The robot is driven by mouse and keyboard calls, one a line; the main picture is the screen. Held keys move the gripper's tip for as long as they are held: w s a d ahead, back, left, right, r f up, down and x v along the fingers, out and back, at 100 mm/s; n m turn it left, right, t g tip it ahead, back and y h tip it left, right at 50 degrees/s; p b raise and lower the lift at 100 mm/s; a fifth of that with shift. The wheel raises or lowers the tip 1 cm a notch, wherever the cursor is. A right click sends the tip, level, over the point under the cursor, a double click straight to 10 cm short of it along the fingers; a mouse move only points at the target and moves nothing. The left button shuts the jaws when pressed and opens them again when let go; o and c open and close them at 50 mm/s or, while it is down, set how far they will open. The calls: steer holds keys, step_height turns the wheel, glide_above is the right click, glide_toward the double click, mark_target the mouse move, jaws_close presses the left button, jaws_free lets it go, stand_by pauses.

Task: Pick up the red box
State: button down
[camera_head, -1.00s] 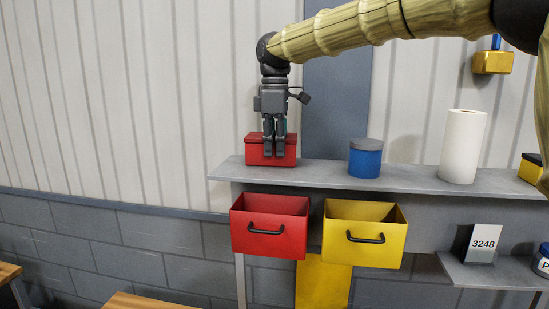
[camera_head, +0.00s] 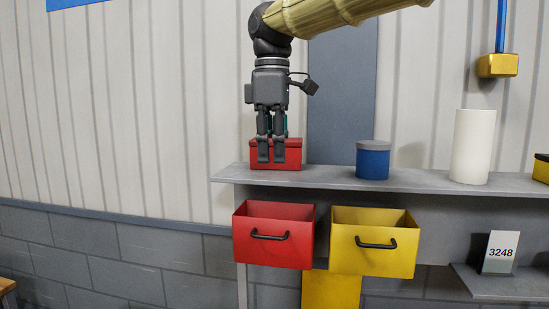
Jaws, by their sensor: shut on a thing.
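The red box (camera_head: 289,157) is a small lidded box at the left end of the grey shelf (camera_head: 335,178). My gripper (camera_head: 272,157) points straight down over it, with its dark fingers in front of and at the box's top. The fingers are close together and shut on the box, hiding part of its front and lid. The box appears to be at shelf height; I cannot tell whether it is clear of the shelf.
A blue canister (camera_head: 373,163) and a white paper roll (camera_head: 472,147) stand to the right on the shelf. An open red drawer bin (camera_head: 262,247) and yellow bin (camera_head: 362,258) hang below.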

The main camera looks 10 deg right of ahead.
steer(key=shift+s+a, duration=0.3)
steer(key=shift+s, duration=0.55)
steer(key=shift+c, duration=2.2)
jaws_free()
steer(key=shift+w+r, duration=0.1)
steer(key=shift+r, duration=0.05)
